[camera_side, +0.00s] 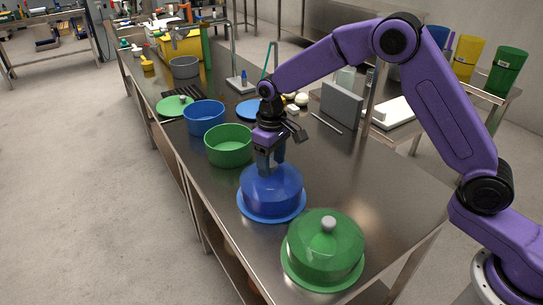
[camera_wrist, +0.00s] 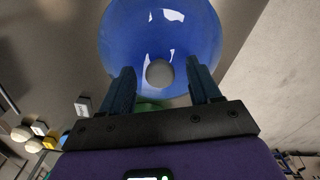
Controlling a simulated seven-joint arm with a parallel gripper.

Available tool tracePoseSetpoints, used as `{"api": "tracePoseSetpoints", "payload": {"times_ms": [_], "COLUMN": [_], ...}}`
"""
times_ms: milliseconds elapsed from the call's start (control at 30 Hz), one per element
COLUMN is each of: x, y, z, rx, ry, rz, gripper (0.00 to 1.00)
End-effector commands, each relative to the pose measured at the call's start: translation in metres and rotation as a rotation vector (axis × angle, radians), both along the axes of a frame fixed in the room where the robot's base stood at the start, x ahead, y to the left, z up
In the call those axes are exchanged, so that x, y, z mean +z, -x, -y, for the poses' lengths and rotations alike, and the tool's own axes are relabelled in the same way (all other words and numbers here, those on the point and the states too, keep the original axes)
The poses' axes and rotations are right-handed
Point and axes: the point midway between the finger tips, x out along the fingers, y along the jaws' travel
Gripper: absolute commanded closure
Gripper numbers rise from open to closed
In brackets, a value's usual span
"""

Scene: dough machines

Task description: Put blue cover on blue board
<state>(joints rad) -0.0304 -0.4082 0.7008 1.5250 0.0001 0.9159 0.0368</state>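The blue cover (camera_side: 272,186) is a glossy dome with a grey knob, at the front middle of the steel table. It sits upright on a wider round blue base, the blue board (camera_side: 272,215), as far as I can tell. My gripper (camera_side: 270,166) is directly above the cover, pointing down, with its fingers at the dome's top. In the wrist view the blue cover (camera_wrist: 160,35) fills the top. Its knob (camera_wrist: 159,72) lies between the two fingers (camera_wrist: 160,80), with a gap on each side. My gripper is open. In the side view the fingers hide the knob.
A green cover on a green board (camera_side: 322,250) stands close in front. A green pot (camera_side: 228,146) and a blue pot (camera_side: 205,118) stand behind. A blue disc (camera_side: 249,109) and a green lid (camera_side: 174,106) lie farther back. The table right of the cover is clear.

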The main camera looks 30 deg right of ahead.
Motion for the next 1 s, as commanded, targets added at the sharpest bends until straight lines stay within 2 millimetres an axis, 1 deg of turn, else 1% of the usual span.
{"api": "tracePoseSetpoints", "payload": {"times_ms": [167, 267, 700, 900, 1000], "x": [0.012, 0.028, 0.121, 0.154, 0.165], "y": [-0.001, -0.001, -0.001, -0.001, -0.001], "z": [-0.001, -0.001, 0.000, 0.000, 0.000], "rx": [0.000, 0.001, 0.000, 0.000, 0.000], "ry": [-0.002, -0.002, -0.003, -0.002, -0.002], "rz": [0.004, 0.005, 0.006, 0.005, 0.004], "gripper": [0.38, 0.38, 0.38, 0.38, 0.38]}}
